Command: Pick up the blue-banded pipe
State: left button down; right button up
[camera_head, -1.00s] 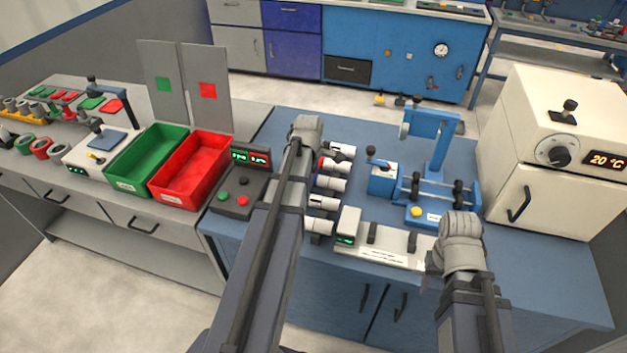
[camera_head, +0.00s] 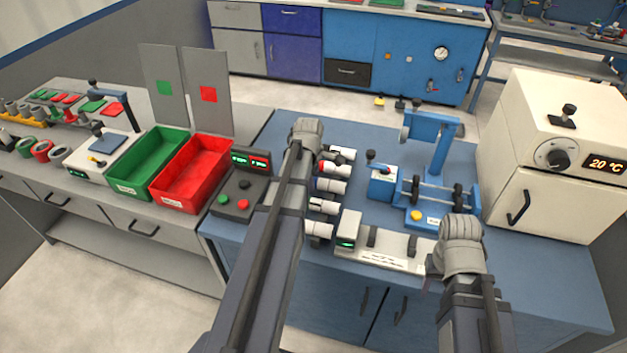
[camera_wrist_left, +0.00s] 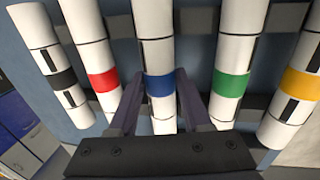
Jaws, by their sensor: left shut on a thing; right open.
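The blue-banded pipe (camera_wrist_left: 160,88) is white with a blue band and stands in the middle of the left wrist view. It also shows third in the row of pipes in the head view (camera_head: 332,187). My left gripper (camera_wrist_left: 160,100) is shut on it, one finger on each side near the blue band. In the head view my left arm hides the left ends of the pipes and the fingers. My right gripper (camera_head: 434,279) is open near the bench's front, mostly hidden by its own wrist.
Close neighbours are the red-banded (camera_wrist_left: 103,80) and green-banded (camera_wrist_left: 231,85) pipes. Black-banded (camera_wrist_left: 63,79) and yellow-banded (camera_wrist_left: 301,83) pipes stand outside them. A white fixture (camera_head: 372,250), blue device (camera_head: 428,190) and control box (camera_head: 240,186) are nearby. Bench space right of the pipes is narrow.

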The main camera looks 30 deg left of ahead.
pick_arm(q)
notch_tip(320, 180, up, 10)
jog(key=p, duration=0.9)
jog(key=shift+f, duration=0.1)
pick_arm(e)
notch_tip(320, 180, up, 10)
jog(key=shift+f, duration=0.2)
pick_arm(q)
jog(key=shift+f, duration=0.1)
